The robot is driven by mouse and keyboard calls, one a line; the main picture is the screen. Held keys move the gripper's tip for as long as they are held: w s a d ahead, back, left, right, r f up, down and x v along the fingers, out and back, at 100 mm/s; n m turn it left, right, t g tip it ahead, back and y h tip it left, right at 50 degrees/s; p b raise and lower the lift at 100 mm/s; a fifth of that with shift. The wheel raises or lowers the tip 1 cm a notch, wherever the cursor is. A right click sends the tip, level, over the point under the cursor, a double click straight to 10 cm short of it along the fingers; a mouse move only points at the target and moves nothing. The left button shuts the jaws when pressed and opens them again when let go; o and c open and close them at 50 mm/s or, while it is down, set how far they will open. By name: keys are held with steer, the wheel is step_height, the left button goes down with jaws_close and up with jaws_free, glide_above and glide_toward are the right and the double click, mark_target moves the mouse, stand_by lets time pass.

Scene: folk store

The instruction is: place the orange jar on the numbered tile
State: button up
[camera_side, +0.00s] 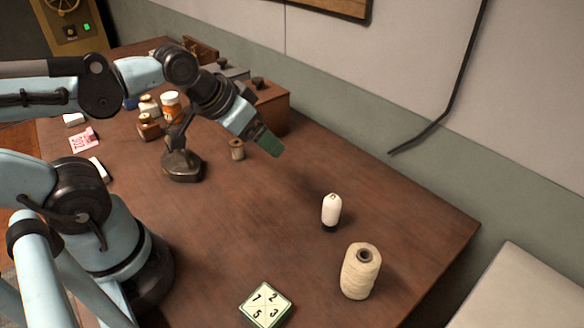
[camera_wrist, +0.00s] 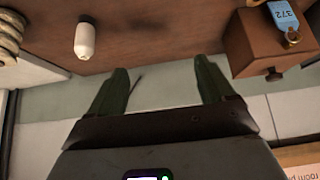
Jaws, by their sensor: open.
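The orange jar (camera_side: 171,105), with a white cap and a pale label, stands upright among small bottles at the back left of the table in the side view. The numbered tile (camera_side: 266,304) lies flat near the front edge, its pale top showing 7, 2, 5 and 3. My gripper (camera_side: 268,143) is above the table, to the right of the jar and well apart from it. In the wrist view my gripper (camera_wrist: 162,88) has its two green fingers spread with nothing between them. The jar and tile are not visible in the wrist view.
A white bottle with a dark base (camera_side: 331,211) and a thread cone (camera_side: 361,270) stand at the right. A small spool (camera_side: 237,149), a dark metal stand (camera_side: 183,165) and a wooden box (camera_side: 268,106) are near my arm. The table's middle is clear.

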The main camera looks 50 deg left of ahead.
step_height(320, 180, up, 4)
steer(key=r, duration=0.1)
steer(key=w+a+n+g+y, duration=0.25)
steer(key=a+n+y, duration=0.45)
steer(key=a, duration=0.8)
steer(key=n+g+y, duration=0.5)
steer(key=n, duration=0.6)
glide_toward(170, 96)
step_height(170, 96, up, 8)
steer(key=a+f, duration=0.1)
steer(key=f, duration=0.2)
steer(key=a+f, duration=0.2)
steer(key=f, duration=0.2)
steer(key=a+f, duration=0.1)
steer(key=f, duration=0.3)
steer(key=shift+w+a, duration=0.1)
steer(key=shift+a, duration=0.15)
steer(key=shift+x, duration=2.7)
steer(key=shift+r, duration=0.2)
steer(key=c, duration=1.3)
steer(key=shift+o, duration=0.2)
